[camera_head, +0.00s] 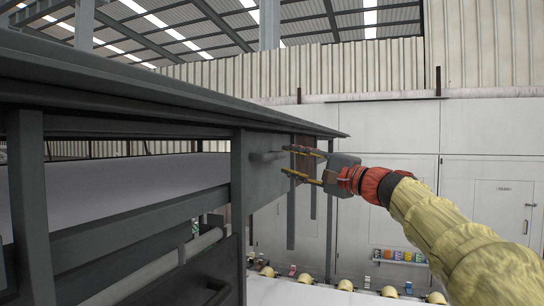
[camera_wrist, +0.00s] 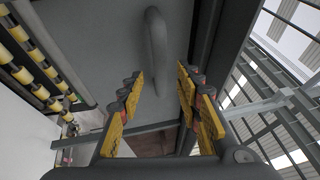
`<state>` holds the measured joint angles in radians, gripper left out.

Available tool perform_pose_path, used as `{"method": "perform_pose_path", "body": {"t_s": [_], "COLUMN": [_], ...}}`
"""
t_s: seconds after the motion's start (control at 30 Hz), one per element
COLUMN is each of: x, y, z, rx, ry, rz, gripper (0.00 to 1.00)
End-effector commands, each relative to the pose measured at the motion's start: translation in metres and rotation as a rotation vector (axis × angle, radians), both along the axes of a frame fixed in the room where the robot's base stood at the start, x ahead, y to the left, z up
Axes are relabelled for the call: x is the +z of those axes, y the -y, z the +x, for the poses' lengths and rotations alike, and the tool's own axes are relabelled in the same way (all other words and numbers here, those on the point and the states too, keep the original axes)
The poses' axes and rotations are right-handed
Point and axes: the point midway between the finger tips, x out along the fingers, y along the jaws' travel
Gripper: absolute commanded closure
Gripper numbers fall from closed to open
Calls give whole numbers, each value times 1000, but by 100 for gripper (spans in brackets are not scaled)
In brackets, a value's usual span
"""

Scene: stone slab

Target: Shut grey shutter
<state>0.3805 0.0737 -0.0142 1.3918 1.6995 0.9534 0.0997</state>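The grey shutter (camera_head: 262,182) appears to be a flat panel under the dark top of the grey frame, with a bar handle (camera_head: 268,156) on it. In the wrist view the panel (camera_wrist: 105,45) fills the upper middle, and its curved handle (camera_wrist: 157,50) lies ahead of the fingertips. My gripper (camera_head: 297,162) is to the right of the handle, pointing at it. In the wrist view my gripper (camera_wrist: 159,82) has its yellow-padded fingers apart, with nothing held between them. I cannot tell how far open the shutter stands.
The grey frame's post (camera_head: 238,215) stands left of the panel, and the dark top (camera_head: 170,92) overhangs it. A pale slab (camera_head: 110,195) lies inside the frame. A dark front with a handle (camera_head: 217,292) is below. Yellow rollers (camera_wrist: 30,60) show left in the wrist view.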

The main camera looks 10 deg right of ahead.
Motion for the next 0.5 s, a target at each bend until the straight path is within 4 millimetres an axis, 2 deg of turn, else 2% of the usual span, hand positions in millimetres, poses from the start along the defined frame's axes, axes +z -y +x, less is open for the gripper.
{"method": "perform_pose_path", "body": {"t_s": [0.3,0.5], "x": [10,12], "y": [-27,-35], "z": [40,51], "rx": [2,0], "ry": [0,0], "rz": [-2,-1], "gripper": [65,65]}}
